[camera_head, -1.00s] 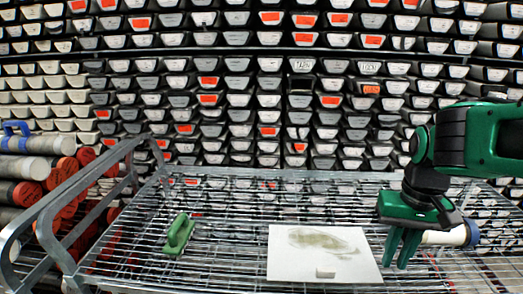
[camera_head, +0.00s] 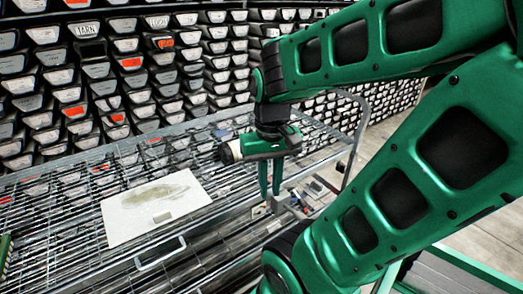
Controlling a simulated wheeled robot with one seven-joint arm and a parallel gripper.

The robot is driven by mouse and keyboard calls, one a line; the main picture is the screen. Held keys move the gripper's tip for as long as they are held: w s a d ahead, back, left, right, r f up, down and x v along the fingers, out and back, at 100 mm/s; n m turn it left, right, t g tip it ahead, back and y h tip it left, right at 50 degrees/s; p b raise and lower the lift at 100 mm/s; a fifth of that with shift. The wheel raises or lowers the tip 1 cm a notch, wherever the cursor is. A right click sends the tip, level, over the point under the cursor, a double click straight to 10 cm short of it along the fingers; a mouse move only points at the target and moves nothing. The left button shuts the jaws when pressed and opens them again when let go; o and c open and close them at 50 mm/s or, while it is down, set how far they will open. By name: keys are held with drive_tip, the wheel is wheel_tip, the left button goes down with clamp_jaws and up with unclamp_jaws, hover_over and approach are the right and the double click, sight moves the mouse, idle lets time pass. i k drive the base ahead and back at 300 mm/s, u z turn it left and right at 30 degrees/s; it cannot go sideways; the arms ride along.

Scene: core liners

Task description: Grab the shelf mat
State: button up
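The shelf mat (camera_head: 125,222) is a pale flat sheet with a greenish-brown stain, lying on the wire shelf (camera_head: 45,250) left of centre.
Small items (camera_head: 297,205) lie right of the fingers. A metal rail (camera_head: 355,140) bounds the right end. Stacked labelled trays (camera_head: 120,85) fill the back.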

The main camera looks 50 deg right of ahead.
sight(129, 215)
drive_tip(key=z, duration=2.05)
drive_tip(key=k, duration=0.7)
drive_tip(key=u, duration=0.9)
drive_tip(key=i, duration=1)
